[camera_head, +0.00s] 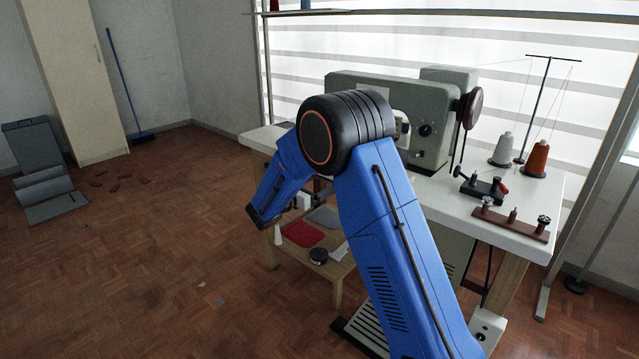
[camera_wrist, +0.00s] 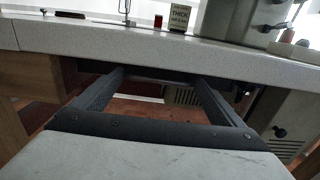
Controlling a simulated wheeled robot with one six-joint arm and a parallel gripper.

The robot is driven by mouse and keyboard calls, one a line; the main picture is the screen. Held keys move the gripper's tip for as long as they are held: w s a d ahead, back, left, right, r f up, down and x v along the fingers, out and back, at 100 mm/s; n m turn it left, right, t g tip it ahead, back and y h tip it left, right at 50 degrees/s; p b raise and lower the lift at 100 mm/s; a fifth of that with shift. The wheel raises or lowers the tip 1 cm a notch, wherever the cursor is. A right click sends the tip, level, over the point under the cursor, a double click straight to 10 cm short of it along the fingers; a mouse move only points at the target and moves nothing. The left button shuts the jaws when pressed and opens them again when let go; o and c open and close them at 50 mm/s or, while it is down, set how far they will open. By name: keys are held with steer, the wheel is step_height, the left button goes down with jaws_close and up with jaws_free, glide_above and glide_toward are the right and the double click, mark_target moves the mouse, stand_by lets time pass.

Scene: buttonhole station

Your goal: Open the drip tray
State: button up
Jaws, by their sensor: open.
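In the wrist view, my gripper (camera_wrist: 160,77) is open, with its two dark fingers reaching forward, level with the underside of the white table's front edge. No object shows gripped between them. A dark strip (camera_wrist: 150,75) lies under the table edge, across the gap between the fingertips. It may be the front of the drip tray, but shadow hides its shape and I cannot tell whether the fingers touch it. In the head view, my own blue arm covers the area under the machine, and I cannot make out the gripper or the tray there.
The white table (camera_head: 533,190) carries the sewing machine (camera_head: 430,110), a grey spool (camera_head: 503,150) and an orange spool (camera_head: 537,158). A low wooden stand with a red cloth (camera_head: 303,234) and a dark round tin (camera_head: 318,256) is below.

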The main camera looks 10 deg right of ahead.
steer(key=c, duration=1.2)
steer(key=v, duration=2.3)
steer(key=shift+s+a, duration=0.2)
steer(key=shift+s, duration=0.1)
steer(key=shift+c, duration=0.2)
steer(key=o, duration=1.2)
steer(key=shift+o, duration=0.2)
steer(key=shift+a, duration=0.1)
steer(key=v, duration=1.7)
